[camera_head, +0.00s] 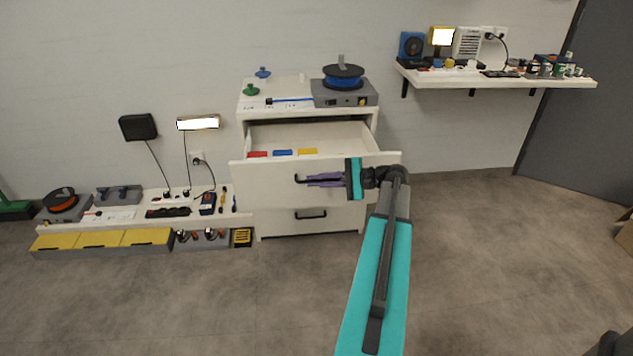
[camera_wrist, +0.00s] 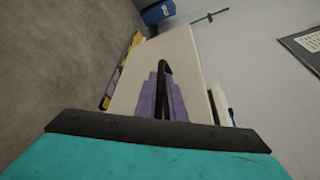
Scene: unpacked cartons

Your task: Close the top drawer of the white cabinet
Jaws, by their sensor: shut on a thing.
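The white cabinet (camera_head: 262,222) stands against the wall, with its top drawer (camera_head: 270,180) pulled out. Inside the drawer are small red, blue and yellow items. The drawer's black handle (camera_head: 299,180) is on its front face; it also shows in the wrist view (camera_wrist: 162,72). My gripper (camera_head: 318,180) has purple fingers and is at the drawer front, shut on the handle. In the wrist view the fingers (camera_wrist: 162,100) lie on both sides of the handle bar. The lower drawer (camera_head: 280,222) is shut.
A grey device with a blue spool (camera_head: 343,78) stands on the cabinet top. A low shelf with yellow bins (camera_head: 100,239) is at the left. A wall shelf (camera_head: 490,82) with small items is at the upper right.

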